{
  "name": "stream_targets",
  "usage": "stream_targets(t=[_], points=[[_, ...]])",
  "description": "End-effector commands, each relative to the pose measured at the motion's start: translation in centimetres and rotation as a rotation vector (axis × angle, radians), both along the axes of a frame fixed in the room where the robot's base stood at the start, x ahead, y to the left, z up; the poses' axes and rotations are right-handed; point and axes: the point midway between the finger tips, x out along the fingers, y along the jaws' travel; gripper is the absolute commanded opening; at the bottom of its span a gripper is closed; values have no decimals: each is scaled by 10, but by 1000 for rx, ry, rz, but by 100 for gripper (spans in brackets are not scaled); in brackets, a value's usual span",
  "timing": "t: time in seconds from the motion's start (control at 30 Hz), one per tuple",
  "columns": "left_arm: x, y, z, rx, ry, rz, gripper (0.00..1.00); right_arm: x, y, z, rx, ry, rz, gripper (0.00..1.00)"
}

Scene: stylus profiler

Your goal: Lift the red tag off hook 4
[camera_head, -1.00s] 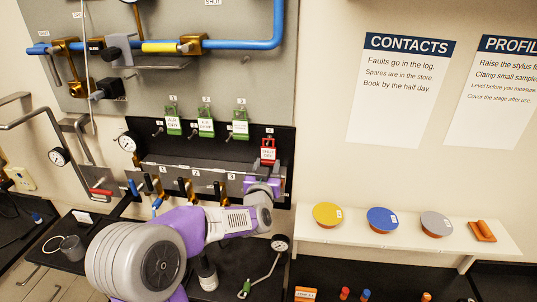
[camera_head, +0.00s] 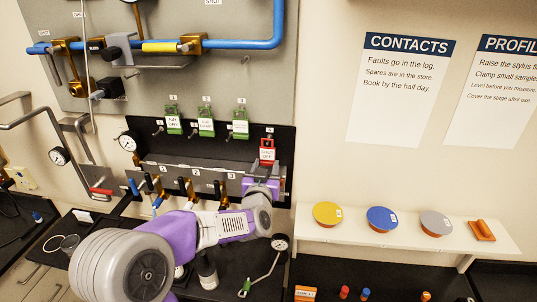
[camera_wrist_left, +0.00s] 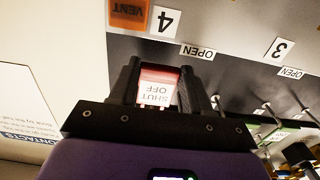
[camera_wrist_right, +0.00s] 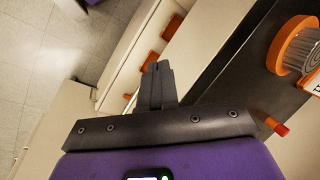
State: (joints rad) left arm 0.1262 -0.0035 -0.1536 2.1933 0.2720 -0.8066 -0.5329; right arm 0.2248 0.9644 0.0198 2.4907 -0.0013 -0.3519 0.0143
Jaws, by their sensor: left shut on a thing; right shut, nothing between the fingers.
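The red tag (camera_head: 267,153), with a white "SHUT OFF" label, is at the number 4 place on the right end of the black hook board (camera_head: 215,147). My left gripper (camera_head: 266,168) reaches it from below. In the left wrist view, the fingers are on either side of the red tag (camera_wrist_left: 153,95) and shut on it. The hook behind the tag is hidden, so I cannot tell whether the tag still hangs on it. My right gripper (camera_wrist_right: 157,85) is shut and empty in the right wrist view, and does not show in the head view.
Green tags (camera_head: 205,127) hang on the hooks to the left. Brass valves (camera_head: 186,188) line the panel below. A blue pipe (camera_head: 240,44) runs above. A white shelf (camera_head: 330,240) with colored discs stands to the right.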

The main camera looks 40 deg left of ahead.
Motion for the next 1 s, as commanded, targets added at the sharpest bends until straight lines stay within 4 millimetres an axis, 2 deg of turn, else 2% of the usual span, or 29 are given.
stream_targets(t=[1.0], points=[[-52, -28, 0, 0, -1, 0, 0, 0, 0, -2, 0, 0, 0, 0]])
